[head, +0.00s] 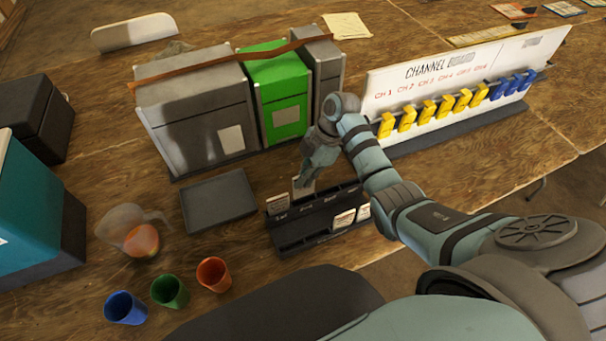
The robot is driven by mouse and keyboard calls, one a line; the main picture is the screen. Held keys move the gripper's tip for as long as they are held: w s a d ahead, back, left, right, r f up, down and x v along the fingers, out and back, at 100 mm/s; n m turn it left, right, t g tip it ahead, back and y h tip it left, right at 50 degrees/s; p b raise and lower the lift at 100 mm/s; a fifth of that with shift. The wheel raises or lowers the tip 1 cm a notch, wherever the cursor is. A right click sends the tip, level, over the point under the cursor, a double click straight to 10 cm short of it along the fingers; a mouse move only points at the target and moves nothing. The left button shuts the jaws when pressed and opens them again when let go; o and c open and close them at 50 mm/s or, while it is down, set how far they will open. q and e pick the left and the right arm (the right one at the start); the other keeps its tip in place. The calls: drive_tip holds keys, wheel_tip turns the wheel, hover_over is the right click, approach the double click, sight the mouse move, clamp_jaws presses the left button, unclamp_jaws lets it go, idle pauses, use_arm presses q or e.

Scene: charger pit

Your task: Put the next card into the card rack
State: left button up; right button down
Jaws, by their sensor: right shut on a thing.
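The card rack (312,226) is a dark stepped holder with labelled rows, standing at the front of the table. A white card stands at its left end (278,204). Two more white cards are at its right, one in front (344,219) and one behind it (364,211). My right gripper (307,178) points down over the back row and is shut on a pale card (303,188). That card is upright, and its lower edge is at the back row; I cannot tell whether it is seated in a slot. My left gripper is out of view.
An empty grey tray (218,201) lies left of the rack. Grey and green boxes (276,95) stand behind. The channel board (455,85) with yellow and blue tags is at right. A clear jug (133,232) and three coloured cups (170,291) stand front left.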

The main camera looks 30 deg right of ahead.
sight(298, 197)
wheel_tip(298, 197, down, 2)
drive_tip(key=shift+w+f+b, duration=0.1)
drive_tip(key=shift+b, duration=0.65)
drive_tip(key=shift+f, duration=0.35)
drive_tip(key=shift+f+b, duration=0.7)
drive_tip(key=shift+f, duration=0.35)
drive_tip(key=c, duration=1.7)
unclamp_jaws()
